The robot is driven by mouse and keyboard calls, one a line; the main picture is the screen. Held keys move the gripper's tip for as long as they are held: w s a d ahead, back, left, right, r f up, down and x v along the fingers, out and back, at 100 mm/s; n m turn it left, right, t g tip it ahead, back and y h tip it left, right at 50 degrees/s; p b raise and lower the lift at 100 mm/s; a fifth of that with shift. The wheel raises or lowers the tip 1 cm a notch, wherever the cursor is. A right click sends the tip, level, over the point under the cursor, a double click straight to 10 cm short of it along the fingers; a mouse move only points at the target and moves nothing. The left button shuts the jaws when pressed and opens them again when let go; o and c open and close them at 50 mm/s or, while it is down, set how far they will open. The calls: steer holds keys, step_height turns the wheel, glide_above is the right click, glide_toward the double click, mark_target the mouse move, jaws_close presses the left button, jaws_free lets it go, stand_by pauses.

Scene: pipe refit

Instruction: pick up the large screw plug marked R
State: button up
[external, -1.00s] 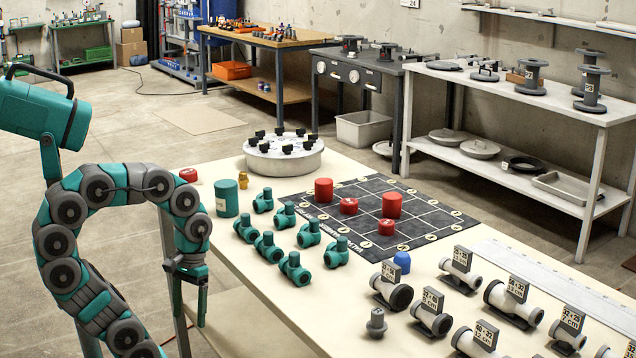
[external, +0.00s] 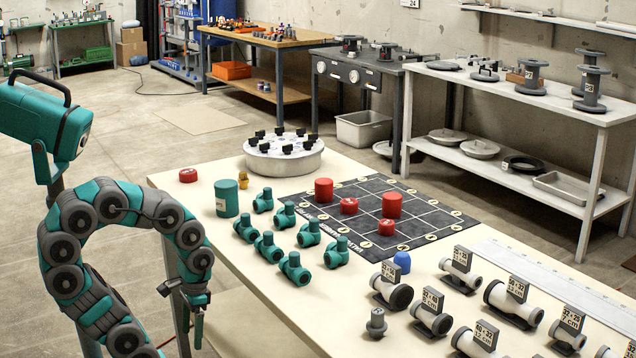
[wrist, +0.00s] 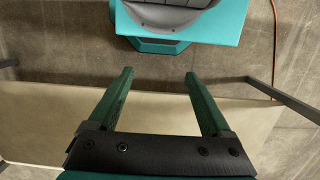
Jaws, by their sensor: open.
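Several red round plugs are in the external view. A tall one (external: 323,190) and another tall one (external: 391,205) stand on the dark gridded mat (external: 425,216). Two shorter ones, one on the left (external: 348,206) and one nearer the front (external: 386,228), are on it too. Another short red plug (external: 188,175) lies at the table's far left corner. I cannot read an R on any of them. My gripper (external: 192,325) hangs low beside the table's left edge, away from the plugs. In the wrist view my gripper (wrist: 157,72) is open and empty.
The table holds a green cylinder (external: 227,198), several green valve fittings (external: 267,246), a white round rack (external: 262,161), a blue plug (external: 402,262) and labelled grey pipe pieces (external: 514,303). The table's left edge lies beside my arm. Its left front surface is bare.

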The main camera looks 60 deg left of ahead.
stand_by(0.3)
steer(key=shift+c, duration=1.2)
steer(key=shift+f, duration=0.1)
